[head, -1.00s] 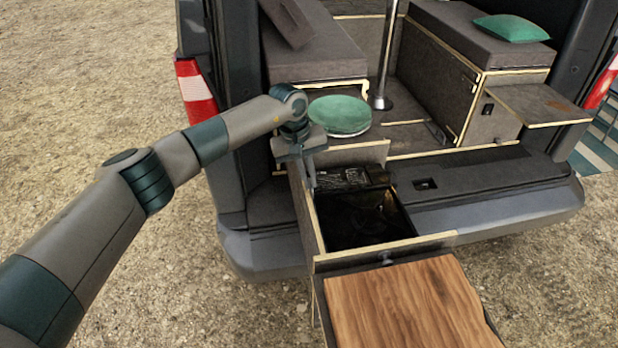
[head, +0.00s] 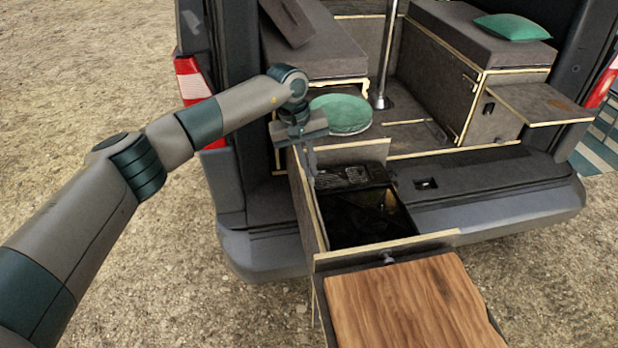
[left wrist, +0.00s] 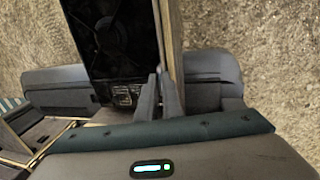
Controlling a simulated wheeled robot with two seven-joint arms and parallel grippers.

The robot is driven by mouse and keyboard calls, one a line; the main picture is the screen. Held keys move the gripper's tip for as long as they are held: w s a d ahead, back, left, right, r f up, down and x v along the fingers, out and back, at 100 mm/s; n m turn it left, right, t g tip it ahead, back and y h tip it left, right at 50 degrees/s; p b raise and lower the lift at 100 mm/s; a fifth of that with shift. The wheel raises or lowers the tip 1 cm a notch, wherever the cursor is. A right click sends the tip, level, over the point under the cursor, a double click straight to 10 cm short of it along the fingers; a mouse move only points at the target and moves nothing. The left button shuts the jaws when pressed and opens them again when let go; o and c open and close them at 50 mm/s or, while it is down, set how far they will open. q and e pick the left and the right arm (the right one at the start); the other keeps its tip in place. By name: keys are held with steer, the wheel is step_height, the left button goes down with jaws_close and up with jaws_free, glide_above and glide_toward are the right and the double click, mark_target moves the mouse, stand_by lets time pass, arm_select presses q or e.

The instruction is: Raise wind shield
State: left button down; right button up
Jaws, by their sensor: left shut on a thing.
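The wind shield (head: 350,218) is a dark, glossy panel over the black stove in the pulled-out drawer. In the left wrist view the stove area shows as a black surface with a round burner shape (left wrist: 108,28). My left gripper (head: 312,178) reaches down at the left back corner of the stove, beside the drawer's left wall. Its fingers (left wrist: 160,78) are shut on the edge of the shield, though the grasped edge is mostly hidden. I cannot tell the shield's exact tilt. My right gripper is in neither view.
The drawer's wooden-edged wall (head: 303,200) runs close along my left gripper. A wooden board (head: 410,305) lies in front. A round green cushion (head: 341,114) and a steel post (head: 384,85) stand behind. The van's bumper (head: 510,205) extends to the right.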

arm_select(q)
step_height(320, 180, up, 9)
steer(key=b, duration=0.2)
steer(key=c, duration=1.9)
jaws_free()
steer(key=shift+w, duration=0.1)
steer(key=shift+s+a+r+b, duration=0.15)
steer(key=shift+a+r+b, duration=0.55)
steer(key=shift+r, duration=2.15)
steer(key=shift+s+a+r+b, duration=0.3)
steer(key=shift+r+b, duration=0.65)
steer(key=shift+r, duration=1.95)
steer(key=shift+s+a+r+b, duration=0.1)
steer(key=shift+a+r+b, duration=0.65)
steer(key=shift+r, duration=2.1)
steer(key=shift+d+f, duration=0.1)
steer(key=shift+f, duration=0.05)
